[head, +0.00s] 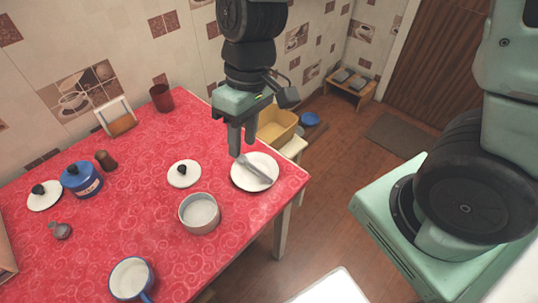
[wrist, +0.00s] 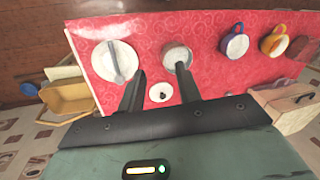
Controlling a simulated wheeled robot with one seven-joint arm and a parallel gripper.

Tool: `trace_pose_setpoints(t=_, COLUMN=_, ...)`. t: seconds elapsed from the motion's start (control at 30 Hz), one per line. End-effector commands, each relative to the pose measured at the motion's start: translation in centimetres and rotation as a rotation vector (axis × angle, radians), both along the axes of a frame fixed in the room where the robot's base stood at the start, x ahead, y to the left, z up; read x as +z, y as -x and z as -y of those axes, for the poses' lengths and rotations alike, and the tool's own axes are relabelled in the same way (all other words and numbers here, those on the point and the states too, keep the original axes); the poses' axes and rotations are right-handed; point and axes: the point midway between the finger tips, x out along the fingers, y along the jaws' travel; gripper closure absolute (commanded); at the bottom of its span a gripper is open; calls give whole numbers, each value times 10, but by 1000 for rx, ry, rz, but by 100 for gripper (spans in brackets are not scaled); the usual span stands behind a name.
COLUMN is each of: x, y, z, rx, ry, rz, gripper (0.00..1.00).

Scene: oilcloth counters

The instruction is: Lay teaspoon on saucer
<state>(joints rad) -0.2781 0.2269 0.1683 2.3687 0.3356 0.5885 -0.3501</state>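The white saucer (head: 244,181) lies near the right corner of the red table. The grey teaspoon (head: 261,174) lies across the saucer, one end close to its rim. In the wrist view, the saucer (wrist: 101,66) and teaspoon (wrist: 115,64) show at the upper left, outside the space between my fingers. My gripper (head: 242,149) is above the table near the saucer's far left side, fingers pointing down. The wrist view shows my gripper (wrist: 160,70) open, with nothing between its fingers and the teaspoon apart from them.
A grey-rimmed pot (head: 199,228) and a small white lid with a dark knob (head: 184,181) stand left of the saucer. A yellow bin (head: 277,129) stands beyond the table edge.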

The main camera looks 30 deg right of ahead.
Motion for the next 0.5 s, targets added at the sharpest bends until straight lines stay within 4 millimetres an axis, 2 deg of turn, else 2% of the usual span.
trace_pose_setpoints(t=0.03, x=15, y=24, z=-8, rx=44, ry=16, rz=23, gripper=66)
trace_pose_setpoints(t=0.1, x=27, y=53, z=-11, rx=86, ry=48, rz=46, gripper=66)
trace_pose_setpoints(t=0.2, x=38, y=83, z=-10, rx=129, ry=89, rz=83, gripper=66)
trace_pose_setpoints(t=0.33, x=45, y=104, z=-6, rx=154, ry=124, rz=117, gripper=66)
trace_pose_setpoints(t=0.5, x=46, y=110, z=-4, rx=161, ry=136, rz=128, gripper=66)
